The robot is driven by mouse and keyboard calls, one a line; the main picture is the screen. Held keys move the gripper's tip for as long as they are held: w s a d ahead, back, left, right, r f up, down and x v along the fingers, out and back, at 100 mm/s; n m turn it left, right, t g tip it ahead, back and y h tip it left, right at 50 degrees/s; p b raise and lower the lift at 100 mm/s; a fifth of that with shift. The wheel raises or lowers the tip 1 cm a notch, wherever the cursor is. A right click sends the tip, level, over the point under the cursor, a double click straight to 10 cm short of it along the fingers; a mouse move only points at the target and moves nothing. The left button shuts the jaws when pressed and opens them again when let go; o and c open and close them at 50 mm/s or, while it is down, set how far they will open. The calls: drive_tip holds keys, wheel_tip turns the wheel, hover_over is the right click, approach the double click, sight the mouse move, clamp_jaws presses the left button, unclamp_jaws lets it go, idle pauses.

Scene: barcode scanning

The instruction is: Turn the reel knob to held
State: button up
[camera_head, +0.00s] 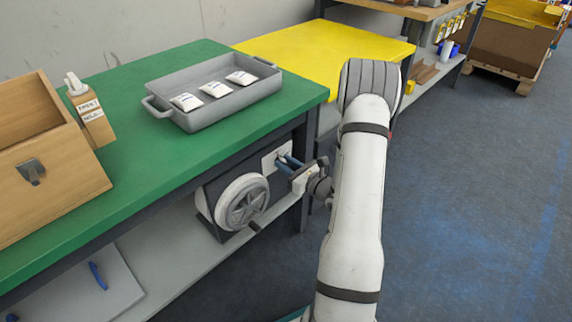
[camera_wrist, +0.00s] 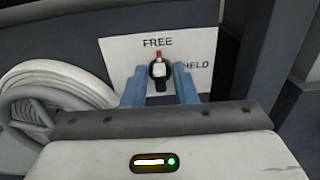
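The reel knob (camera_wrist: 160,69) is small and black with a red mark at its top. It sits on a white plate (camera_wrist: 115,60) printed FREE above and HELD to the right. The red mark points up at FREE. My gripper (camera_wrist: 160,78) faces the plate, one blue finger on each side of the knob. The fingers look open, with a narrow gap to the knob on both sides. In the head view my gripper (camera_head: 283,161) reaches the white plate (camera_head: 270,158) under the green bench; the knob is hard to make out there.
A white hose reel (camera_head: 243,202) with a dark crank handle is just left of the plate; its coils show in the wrist view (camera_wrist: 60,100). A bench leg (camera_head: 302,180) stands close to my gripper. A grey tray (camera_head: 205,119) with packets is on the green bench (camera_head: 150,165).

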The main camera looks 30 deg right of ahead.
drive_tip(key=shift+c, duration=0.9)
drive_tip(key=shift+p, duration=0.35)
drive_tip(key=m+p, duration=0.3)
drive_tip(key=shift+r, duration=0.2)
drive_tip(key=shift+d+f+m+p, duration=0.1)
drive_tip(key=shift+f+m+p, duration=0.05)
drive_tip(key=shift+m+p, duration=2)
drive_tip(key=shift+d+f+m+p, duration=0.15)
drive_tip(key=shift+m+p, duration=1.25)
drive_tip(key=shift+m, duration=1.4)
drive_tip(key=shift+f+m+p, duration=0.15)
drive_tip(key=shift+m+p, duration=1.65)
drive_tip(key=shift+m, duration=0.65)
